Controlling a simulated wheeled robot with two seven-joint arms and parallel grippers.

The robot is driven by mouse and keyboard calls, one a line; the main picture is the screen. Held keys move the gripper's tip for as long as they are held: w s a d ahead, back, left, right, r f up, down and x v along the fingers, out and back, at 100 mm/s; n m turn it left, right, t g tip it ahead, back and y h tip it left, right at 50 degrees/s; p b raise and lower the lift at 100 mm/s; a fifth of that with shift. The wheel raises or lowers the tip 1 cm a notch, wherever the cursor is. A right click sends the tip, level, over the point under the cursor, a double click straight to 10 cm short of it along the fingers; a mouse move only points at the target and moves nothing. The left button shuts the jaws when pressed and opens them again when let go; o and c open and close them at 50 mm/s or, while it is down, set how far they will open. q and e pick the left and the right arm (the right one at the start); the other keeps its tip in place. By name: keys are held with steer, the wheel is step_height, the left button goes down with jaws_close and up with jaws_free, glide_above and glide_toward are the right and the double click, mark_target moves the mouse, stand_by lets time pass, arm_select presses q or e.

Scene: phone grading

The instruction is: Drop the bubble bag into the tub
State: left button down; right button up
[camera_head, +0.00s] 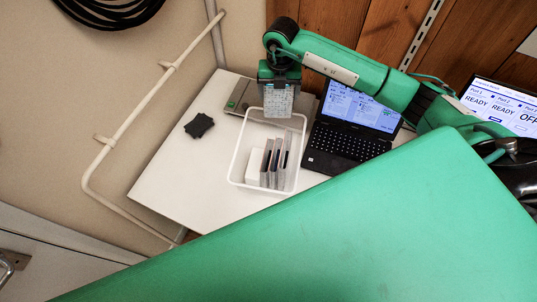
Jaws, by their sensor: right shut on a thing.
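The bubble bag (279,101) is a pale, translucent, dotted pouch that hangs below my right gripper (279,84). My right gripper is shut on its upper part, and the fingertips are hard to make out. The tub (236,163) is a white open container on the white table. The bag hangs over the tub's far end, above its rim, as seen from the head. Several upright grey and white slabs (266,162) stand in the near part of the tub. My left gripper does not show.
A black laptop (343,143) is open right of the tub. A flat grey device (240,95) lies behind the tub, partly hidden. A small dark block (199,125) lies on the table (172,173) to the left, with clear surface around it. A wall pipe (130,113) runs at left.

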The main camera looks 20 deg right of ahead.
mark_target(278, 105)
steer(key=shift+w+f, duration=0.1)
steer(key=shift+f, duration=0.3)
steer(key=shift+f+b, duration=0.6)
steer(key=shift+f, duration=0.05)
steer(key=shift+f+b, duration=1)
steer(key=shift+f, duration=1)
steer(key=o, duration=0.8)
steer(key=shift+o, duration=0.2)
steer(key=shift+r, duration=0.1)
step_height(278, 105, up, 13)
steer(key=b, duration=0.4)
steer(key=shift+r, duration=0.35)
